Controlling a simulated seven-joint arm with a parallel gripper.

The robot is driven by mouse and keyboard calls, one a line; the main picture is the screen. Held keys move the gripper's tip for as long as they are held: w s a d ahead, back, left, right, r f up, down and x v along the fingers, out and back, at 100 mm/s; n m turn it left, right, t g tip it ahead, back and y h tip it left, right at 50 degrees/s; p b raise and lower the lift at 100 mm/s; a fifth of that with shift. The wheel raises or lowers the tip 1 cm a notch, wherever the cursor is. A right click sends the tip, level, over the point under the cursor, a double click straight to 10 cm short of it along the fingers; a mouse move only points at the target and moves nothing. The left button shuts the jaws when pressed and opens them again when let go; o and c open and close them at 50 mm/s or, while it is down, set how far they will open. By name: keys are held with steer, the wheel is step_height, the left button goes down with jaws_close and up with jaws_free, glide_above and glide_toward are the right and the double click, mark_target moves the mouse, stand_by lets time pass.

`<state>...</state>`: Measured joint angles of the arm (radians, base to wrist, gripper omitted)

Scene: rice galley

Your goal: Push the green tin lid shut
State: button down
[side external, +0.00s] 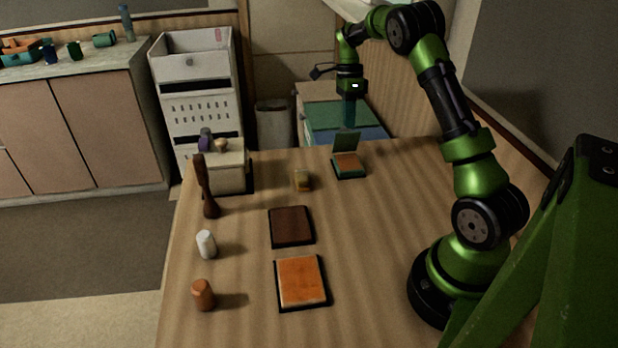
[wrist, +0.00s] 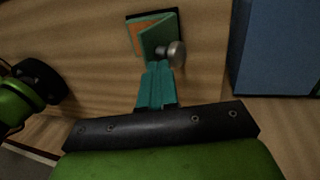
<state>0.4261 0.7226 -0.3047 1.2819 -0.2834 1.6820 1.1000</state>
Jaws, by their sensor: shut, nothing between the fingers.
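The green tin (side external: 348,171) stands at the far edge of the table, with an orange-brown inside showing. Its green lid (side external: 346,142) is raised, standing open at the tin's back side. In the wrist view the tin (wrist: 136,28) is near the top and its lid (wrist: 160,34) is tilted up, with a round metal knob (wrist: 176,54) on it. My gripper (side external: 349,123) is above and behind the lid in the side view. In the wrist view its teal fingers (wrist: 156,66) are together and empty, close to the lid; whether they touch it I cannot tell.
A small amber jar (side external: 303,181), a dark brown board (side external: 291,227) and an orange board (side external: 301,281) lie nearer. A pepper mill (side external: 208,192), a white shaker (side external: 206,244) and a brown shaker (side external: 203,295) stand at left. A cream box (side external: 226,177) is behind them.

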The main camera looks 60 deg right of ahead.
steer(key=shift+s+a, duration=0.15)
steer(key=shift+a, duration=0.05)
stand_by(0.4)
steer(key=shift+s+a, duration=0.2)
steer(key=shift+s+a+f+t+h, duration=0.15)
steer(key=shift+s+a+t+h, duration=0.25)
steer(key=shift+t+h, duration=0.1)
steer(key=s+a+t+h, duration=0.1)
steer(key=s+a+f+t+h, duration=0.1)
steer(key=s+a+t+h, duration=0.1)
steer(key=shift+f, duration=0.3)
steer(key=shift+s+a+f, duration=0.2)
steer(key=shift+f, duration=0.05)
steer(key=f, duration=0.1)
steer(key=s+a+f, duration=0.2)
steer(key=shift+f, duration=0.15)
steer(key=shift+s+a+f, duration=0.2)
steer(key=shift+f, duration=0.45)
steer(key=shift+s+a+f, duration=0.2)
steer(key=shift+f, duration=0.45)
